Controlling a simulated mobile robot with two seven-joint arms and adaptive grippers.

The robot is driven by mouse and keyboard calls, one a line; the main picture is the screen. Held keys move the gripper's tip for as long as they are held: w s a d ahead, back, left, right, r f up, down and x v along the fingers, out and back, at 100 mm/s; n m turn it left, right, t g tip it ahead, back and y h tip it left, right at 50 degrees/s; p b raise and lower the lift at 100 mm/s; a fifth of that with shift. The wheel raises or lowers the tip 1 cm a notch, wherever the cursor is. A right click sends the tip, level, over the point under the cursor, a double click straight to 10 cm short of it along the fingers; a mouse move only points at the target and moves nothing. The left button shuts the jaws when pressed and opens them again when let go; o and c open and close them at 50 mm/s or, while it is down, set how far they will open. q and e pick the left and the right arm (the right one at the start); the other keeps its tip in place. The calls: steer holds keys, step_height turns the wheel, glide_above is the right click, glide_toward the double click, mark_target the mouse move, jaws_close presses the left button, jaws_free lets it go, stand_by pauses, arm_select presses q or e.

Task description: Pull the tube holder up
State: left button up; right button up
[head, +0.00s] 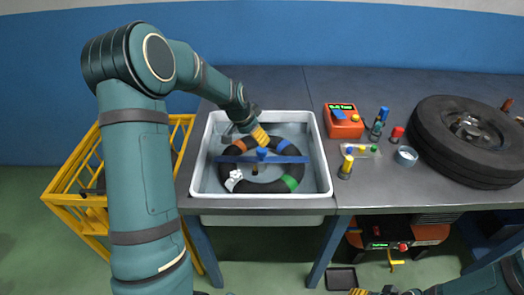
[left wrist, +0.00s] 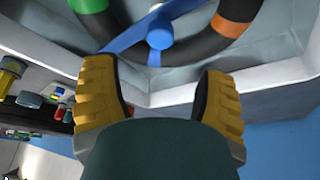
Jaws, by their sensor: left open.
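The tube holder (head: 291,160) is a blue bar with a raised blue knob, lying across a black inner tube (head: 230,172) with coloured bands inside a white basin (head: 326,185). My left gripper (head: 261,137) is over the back part of the tube, close behind the knob. In the left wrist view its two yellow fingers (left wrist: 160,78) are spread with nothing between them. The holder's knob (left wrist: 160,33) shows there just beyond the fingertips, apart from them. Only a yellow tip of my right gripper (head: 357,291) shows at the bottom edge; its jaws are mostly hidden.
A white valve-like piece (head: 234,180) is at the tube's front left. On the bench to the right are a red box (head: 343,122), small bottles, a cup (head: 406,156) and a tyre (head: 425,130). A yellow rack (head: 75,175) stands left; a red machine (head: 425,234) is below the bench.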

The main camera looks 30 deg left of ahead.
mark_target(261, 149)
arm_select(q)
steer(key=b+x, duration=0.1)
steer(key=x, duration=0.8)
steer(key=shift+w+f, duration=0.1)
steer(key=shift+f, duration=0.2)
jaws_close()
steer(key=shift+r, duration=0.1)
